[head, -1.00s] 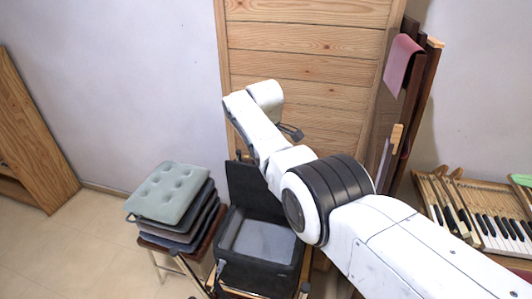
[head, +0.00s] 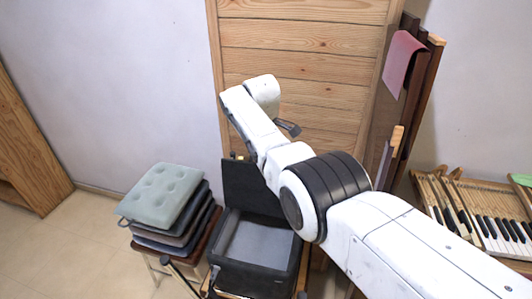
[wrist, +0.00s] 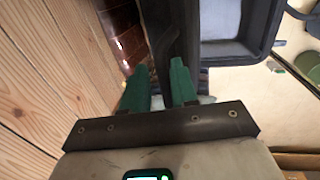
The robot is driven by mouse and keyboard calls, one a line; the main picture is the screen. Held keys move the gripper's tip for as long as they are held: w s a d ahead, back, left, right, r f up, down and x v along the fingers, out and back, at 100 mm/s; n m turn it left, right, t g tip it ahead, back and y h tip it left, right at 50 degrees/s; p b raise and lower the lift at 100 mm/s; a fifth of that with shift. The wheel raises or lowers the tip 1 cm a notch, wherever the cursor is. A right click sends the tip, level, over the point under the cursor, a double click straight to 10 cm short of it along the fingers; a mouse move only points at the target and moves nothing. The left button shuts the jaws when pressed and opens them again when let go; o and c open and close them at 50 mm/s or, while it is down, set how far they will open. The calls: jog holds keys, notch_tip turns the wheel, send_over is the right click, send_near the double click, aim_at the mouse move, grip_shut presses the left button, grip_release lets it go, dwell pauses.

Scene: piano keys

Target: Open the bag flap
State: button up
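The black bag (head: 258,274) stands at the bottom middle of the head view, its grey inside showing. Its dark flap (head: 240,184) stands up at the back, partly hidden by my arm. In the wrist view the bag's rim (wrist: 246,50) is at the upper right, and a dark panel that looks like the flap (wrist: 176,28) runs beyond my fingertips. My gripper (wrist: 161,73) has two green fingers with a gap between them and nothing clearly held. In the head view my gripper (head: 288,128) is above the flap; contact cannot be told.
Stacked cushions (head: 165,196) sit on a stool left of the bag. A wooden panel (head: 300,62) stands close behind my gripper. Piano keys (head: 497,228) lie at the right, and tall dark boards (head: 420,75) lean beside the panel. Bare floor (head: 75,245) shows at the left.

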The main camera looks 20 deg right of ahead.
jog(key=shift+s+a+f, duration=0.1)
jog(key=shift+s+f, duration=0.1)
notch_tip(320, 180, up, 11)
jog(key=s+a, duration=0.1)
jog(key=shift+s+b, duration=0.2)
jog(key=shift+b, duration=0.15)
dwell(0.5)
